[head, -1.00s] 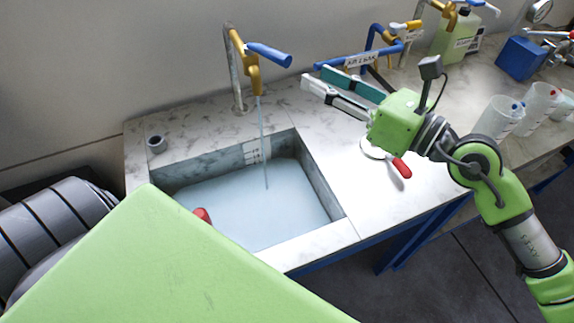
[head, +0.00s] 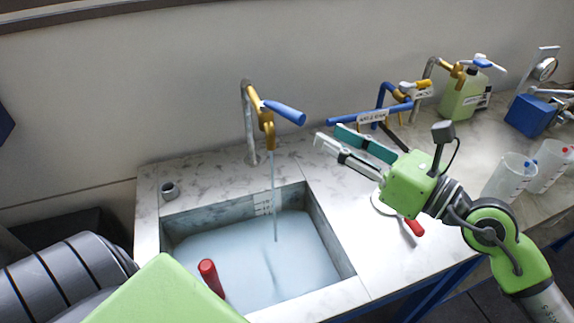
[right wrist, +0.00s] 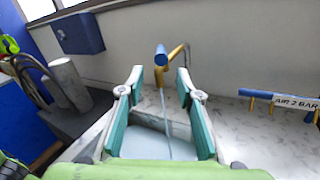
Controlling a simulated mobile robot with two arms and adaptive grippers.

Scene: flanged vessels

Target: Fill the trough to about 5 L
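The trough (head: 325,230) is a stone basin in the bench with pale bluish water (head: 245,260) in it. A graduated scale (head: 262,203) is on its back wall; its marks are too small to read. A brass tap (head: 268,128) with a blue lever (head: 284,112) stands behind it, and a thin stream (head: 274,180) runs into the water. My right gripper (head: 328,136) is open and empty, right of the lever and apart from it. In the right wrist view the lever's blue end (right wrist: 161,55) shows between the fingertips. My left gripper is out of view.
A red-topped piece (head: 210,276) stands at the trough's front left. A blue pipe rail (head: 350,120) with a label is behind my right gripper. A red-handled tool (head: 414,227) lies below it. Clear beakers (head: 509,178) and a green canister (head: 462,97) stand at right.

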